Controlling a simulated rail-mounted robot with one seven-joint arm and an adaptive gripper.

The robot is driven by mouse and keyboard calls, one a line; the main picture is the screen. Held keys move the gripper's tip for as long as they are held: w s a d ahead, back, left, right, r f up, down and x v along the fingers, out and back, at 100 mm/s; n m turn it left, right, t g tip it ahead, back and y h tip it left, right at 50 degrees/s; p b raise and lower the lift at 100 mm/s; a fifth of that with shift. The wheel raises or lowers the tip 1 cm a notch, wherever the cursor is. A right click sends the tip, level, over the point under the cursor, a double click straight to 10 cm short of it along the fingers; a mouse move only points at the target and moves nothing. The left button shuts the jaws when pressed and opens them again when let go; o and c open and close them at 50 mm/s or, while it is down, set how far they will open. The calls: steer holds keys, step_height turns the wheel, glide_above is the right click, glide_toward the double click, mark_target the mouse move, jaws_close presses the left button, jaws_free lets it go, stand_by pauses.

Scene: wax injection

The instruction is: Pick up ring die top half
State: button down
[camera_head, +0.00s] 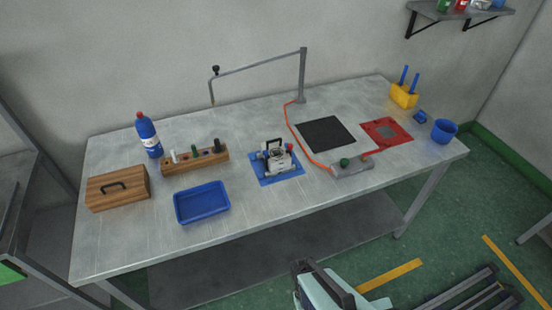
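A small silver metal block assembly (279,158) with a black handle and a reddish part on top sits on a blue mat (264,181) at the middle of the workbench. It looks like the ring die, but it is too small to tell the top half from the rest. A pale and black part of my own body shows at the bottom edge. I cannot make out gripper fingers in this view.
The bench (130,235) also holds a blue tray (202,202), wooden box (118,188), wooden tool rack (196,160), bottle (149,136), black mat (327,133), red plate (386,131), grey unit with green knob (352,169) and blue cup (444,131). A thin metal post (302,75) with an overhanging arm stands behind.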

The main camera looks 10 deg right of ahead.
steer(key=c, duration=1.8)
jaws_free()
steer(key=shift+c, duration=0.2)
steer(key=o, duration=0.7)
